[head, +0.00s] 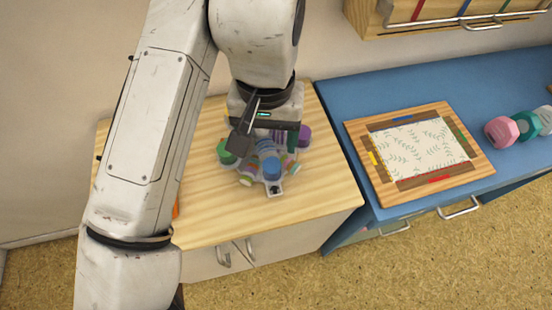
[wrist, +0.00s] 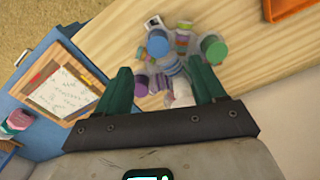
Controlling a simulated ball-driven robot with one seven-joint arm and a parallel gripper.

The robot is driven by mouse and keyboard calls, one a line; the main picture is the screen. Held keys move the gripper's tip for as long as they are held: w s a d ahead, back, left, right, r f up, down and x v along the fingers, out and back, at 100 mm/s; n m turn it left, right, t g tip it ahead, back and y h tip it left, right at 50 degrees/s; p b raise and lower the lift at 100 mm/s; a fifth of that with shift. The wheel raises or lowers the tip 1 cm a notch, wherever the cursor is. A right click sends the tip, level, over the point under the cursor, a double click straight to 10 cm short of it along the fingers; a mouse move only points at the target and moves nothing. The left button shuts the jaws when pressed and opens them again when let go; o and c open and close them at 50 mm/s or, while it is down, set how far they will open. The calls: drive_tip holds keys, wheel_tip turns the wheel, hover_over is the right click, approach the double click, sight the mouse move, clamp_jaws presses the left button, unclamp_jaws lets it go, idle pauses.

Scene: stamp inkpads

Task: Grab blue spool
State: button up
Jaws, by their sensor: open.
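The blue spool (head: 271,168) stands at the front of a cluster of coloured spools on the wooden tabletop. It also shows in the wrist view (wrist: 157,45), its round blue top facing the camera. My gripper (head: 270,142) is above the cluster, toward its back. In the wrist view my gripper (wrist: 161,70) has its two dark green fingers spread wide, with nothing held between them. The blue spool lies beyond the fingertips, apart from them. Part of the cluster is hidden under my gripper in the head view.
A green-topped spool (wrist: 213,48), a striped spool (wrist: 182,37) and a purple spool (wrist: 140,85) stand close around the blue one. An orange tray (wrist: 287,8) lies on the wooden top. A framed leaf-patterned sheet (head: 425,147) lies on the blue counter (head: 330,95) at right.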

sight(272, 166)
drive_tip(key=f, duration=1)
drive_tip(key=shift+w+d, duration=0.1)
drive_tip(key=shift+d, duration=0.1)
drive_tip(key=c, duration=1.1)
drive_tip(key=shift+r, duration=0.15)
